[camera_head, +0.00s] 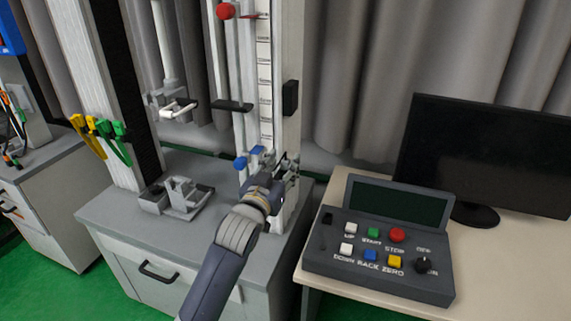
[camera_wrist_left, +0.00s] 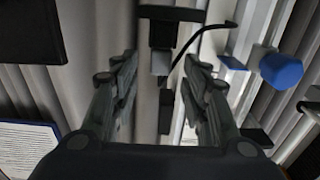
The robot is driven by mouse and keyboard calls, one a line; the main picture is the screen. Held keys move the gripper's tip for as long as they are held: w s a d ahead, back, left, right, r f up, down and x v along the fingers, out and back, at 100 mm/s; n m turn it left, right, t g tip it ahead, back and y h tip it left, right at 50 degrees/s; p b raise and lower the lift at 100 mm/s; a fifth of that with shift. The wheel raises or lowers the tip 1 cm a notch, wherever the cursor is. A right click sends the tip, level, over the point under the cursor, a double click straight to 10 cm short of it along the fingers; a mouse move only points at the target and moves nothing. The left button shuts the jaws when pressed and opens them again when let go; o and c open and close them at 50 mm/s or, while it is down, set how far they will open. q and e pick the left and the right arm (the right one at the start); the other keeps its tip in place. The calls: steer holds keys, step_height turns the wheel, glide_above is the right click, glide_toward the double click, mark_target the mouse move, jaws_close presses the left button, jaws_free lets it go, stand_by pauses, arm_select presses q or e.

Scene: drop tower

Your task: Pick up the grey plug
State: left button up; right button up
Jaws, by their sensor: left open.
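My left gripper (camera_head: 286,168) is at the lower part of the drop tower, in front of its white column. In the left wrist view the left gripper (camera_wrist_left: 160,75) is open, with one finger on each side of the picture. Between the fingers is a small light grey block (camera_wrist_left: 160,62) under a dark block (camera_wrist_left: 172,28); it looks like the grey plug, but I cannot be sure. A black cable (camera_wrist_left: 196,38) curves beside it down to a narrow dark piece (camera_wrist_left: 166,110). Neither finger visibly touches the grey block. In the head view the arm and gripper hide this spot.
A blue knob (camera_head: 241,163) is just left of the gripper; it also shows in the left wrist view (camera_wrist_left: 281,71). A grey holder (camera_head: 178,198) stands on the cabinet (camera_head: 120,215). A control box (camera_head: 385,240) and a monitor (camera_head: 490,155) stand on the right table.

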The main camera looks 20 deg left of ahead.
arm_select(q)
steer(key=shift+w+f, duration=0.1)
steer(key=shift+w, duration=1.05)
arm_select(e)
steer(key=shift+a+r, duration=0.15)
steer(key=shift+a, duration=0.15)
arm_select(q)
steer(key=c, duration=0.9)
arm_select(e)
steer(key=shift+w, duration=0.1)
